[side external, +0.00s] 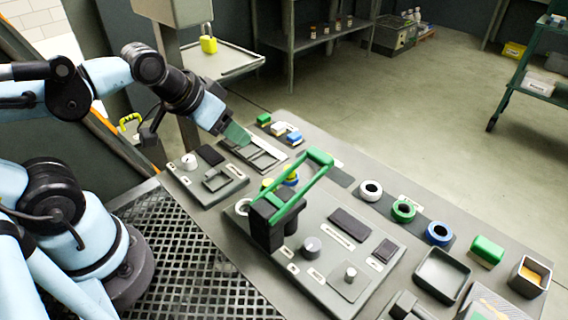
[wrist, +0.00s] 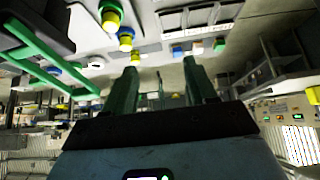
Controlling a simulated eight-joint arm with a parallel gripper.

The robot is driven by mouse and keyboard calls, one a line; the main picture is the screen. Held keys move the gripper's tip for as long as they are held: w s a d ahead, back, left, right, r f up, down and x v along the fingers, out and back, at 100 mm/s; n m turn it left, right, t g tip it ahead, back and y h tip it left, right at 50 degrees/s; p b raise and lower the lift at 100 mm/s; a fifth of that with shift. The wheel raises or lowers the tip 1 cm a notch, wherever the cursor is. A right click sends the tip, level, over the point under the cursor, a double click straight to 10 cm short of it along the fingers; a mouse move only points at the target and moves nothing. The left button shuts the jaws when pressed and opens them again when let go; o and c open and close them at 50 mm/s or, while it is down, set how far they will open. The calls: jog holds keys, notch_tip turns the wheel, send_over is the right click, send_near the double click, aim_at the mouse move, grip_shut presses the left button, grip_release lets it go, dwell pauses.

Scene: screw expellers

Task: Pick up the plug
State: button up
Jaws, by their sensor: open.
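I cannot tell for certain which piece is the plug. Yellow pieces with coloured collars (wrist: 125,40) stand in a row at the upper left of the wrist view, which looks upside down. In the side view, a yellow piece with a blue collar (side external: 290,179) shows partly behind the green handle. Small green, white and blue blocks (side external: 279,128) lie at the panel's far edge. My gripper (side external: 237,136) hangs over the far left of the panel, tilted down, near a grey slotted frame (side external: 258,155). In the wrist view its green fingers (wrist: 162,88) are apart with nothing held between them.
A green lever handle (side external: 318,165) on a black base rises mid-panel, right of my gripper. White, green and blue rings (side external: 403,210), a green block (side external: 487,251) and an open grey bin (side external: 441,274) lie to the right. A tray with a yellow padlock (side external: 209,44) stands behind.

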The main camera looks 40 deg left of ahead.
jog(key=w+d+f+m+g+h, duration=0.1)
jog(key=w+d+f, duration=0.1)
jog(key=w+d, duration=0.35)
jog(key=w+d+f+m, duration=0.1)
jog(key=w+d, duration=0.1)
jog(key=w, duration=0.7)
jog(key=shift+s+f+x, duration=0.1)
jog(key=shift+s+x, duration=0.05)
jog(key=shift+x, duration=1.8)
jog(key=shift+s+f+x, duration=0.1)
jog(key=shift+x, duration=1.85)
jog(key=shift+s+f+x, duration=0.1)
jog(key=shift+s+x, duration=0.05)
jog(key=shift+x, duration=1.85)
jog(key=shift+r, duration=0.1)
grip_shut()
jog(key=shift+r, duration=0.1)
